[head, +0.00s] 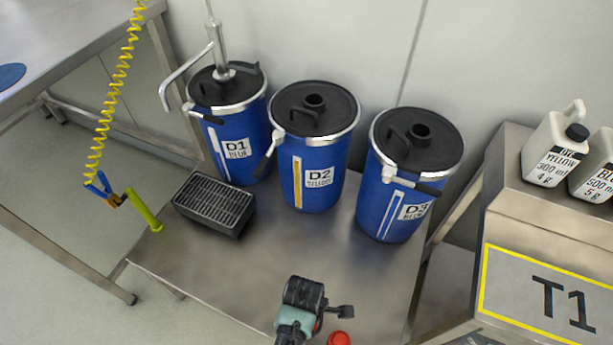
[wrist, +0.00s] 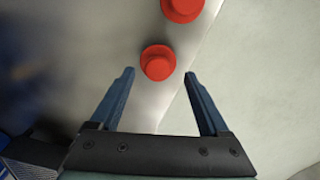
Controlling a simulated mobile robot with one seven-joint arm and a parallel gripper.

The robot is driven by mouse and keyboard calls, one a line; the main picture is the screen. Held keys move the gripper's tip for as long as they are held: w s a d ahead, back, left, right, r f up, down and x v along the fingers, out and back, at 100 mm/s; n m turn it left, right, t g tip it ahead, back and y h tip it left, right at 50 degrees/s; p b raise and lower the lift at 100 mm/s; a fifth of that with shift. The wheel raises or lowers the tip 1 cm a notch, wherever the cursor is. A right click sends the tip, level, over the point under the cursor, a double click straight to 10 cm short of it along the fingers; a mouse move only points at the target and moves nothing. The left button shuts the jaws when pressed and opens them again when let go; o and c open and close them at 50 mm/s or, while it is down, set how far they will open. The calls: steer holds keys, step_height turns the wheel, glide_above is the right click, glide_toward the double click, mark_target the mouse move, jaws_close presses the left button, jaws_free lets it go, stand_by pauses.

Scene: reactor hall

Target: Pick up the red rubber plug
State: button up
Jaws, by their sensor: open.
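A round red rubber plug (wrist: 158,63) lies on the metal table near its edge in the wrist view, seen between the tips of my gripper (wrist: 160,74). A second red plug (wrist: 182,8) lies beyond it, cut by the top of the picture. In the head view one red plug (head: 339,339) shows at the bottom edge, just beside my gripper (head: 330,311). My gripper is open and empty. The height of the fingers above the nearer plug is hard to tell.
Blue drums D1 (head: 239,145), D2 (head: 297,170) and D3 (head: 376,200) stand along the back of the metal table (head: 235,275). A black grated box (head: 235,222) sits at left.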

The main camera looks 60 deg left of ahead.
step_height(320, 180, down, 4)
steer(key=shift+w+a+r+b, duration=0.1)
steer(key=shift+r+b, duration=0.15)
steer(key=shift+b, duration=0.25)
steer(key=shift+c, duration=0.2)
steer(key=c, duration=1.1)
step_height(320, 180, up, 10)
steer(key=p, duration=0.4)
